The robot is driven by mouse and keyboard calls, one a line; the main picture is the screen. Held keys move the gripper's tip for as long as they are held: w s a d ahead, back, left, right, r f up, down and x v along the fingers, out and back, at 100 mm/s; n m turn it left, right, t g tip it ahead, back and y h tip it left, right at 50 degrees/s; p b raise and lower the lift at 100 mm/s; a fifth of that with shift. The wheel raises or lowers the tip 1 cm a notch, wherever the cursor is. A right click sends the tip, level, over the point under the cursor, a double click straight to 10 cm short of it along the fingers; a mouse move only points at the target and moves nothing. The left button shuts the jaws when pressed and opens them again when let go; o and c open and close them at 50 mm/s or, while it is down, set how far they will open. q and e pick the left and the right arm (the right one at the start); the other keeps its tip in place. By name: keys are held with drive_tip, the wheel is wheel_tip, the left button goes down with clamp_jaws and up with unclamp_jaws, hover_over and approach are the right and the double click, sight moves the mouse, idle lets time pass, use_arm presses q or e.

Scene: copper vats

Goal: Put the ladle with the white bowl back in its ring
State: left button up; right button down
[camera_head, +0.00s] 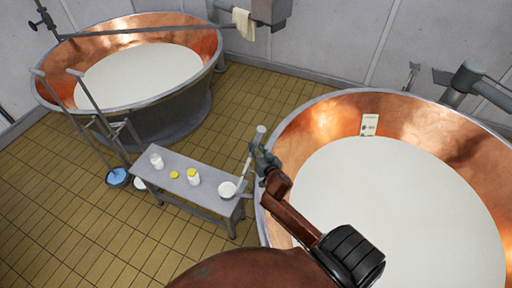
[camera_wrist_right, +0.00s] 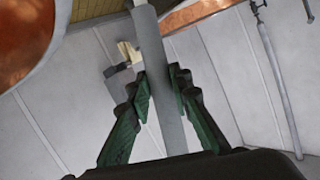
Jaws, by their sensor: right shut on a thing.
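A ladle with a white bowl (camera_head: 228,189) is at the right end of the bench. Its pale handle slants up and right from the bowl. I cannot tell whether the bowl touches the bench or hangs above it. My right gripper (camera_head: 262,157) is shut on the handle, above the bowl and beside the near vat's left rim. In the right wrist view the grey handle (camera_wrist_right: 151,40) runs between the two green fingers (camera_wrist_right: 160,97). The bowl is out of that view. I cannot make out a ring clearly. My left gripper is not in view.
The grey bench (camera_head: 205,206) holds a white jar (camera_head: 156,161) and small yellow-topped containers (camera_head: 193,177). Long poles (camera_head: 92,103) lean left, with a blue disc (camera_head: 117,177) below. Copper vats (camera_head: 285,150) with white liquid stand right and back left. Tiled floor (camera_head: 60,225) lies open in front.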

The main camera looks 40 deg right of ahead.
drive_tip(key=c, duration=1.7)
unclamp_jaws()
drive_tip(key=v, duration=1.2)
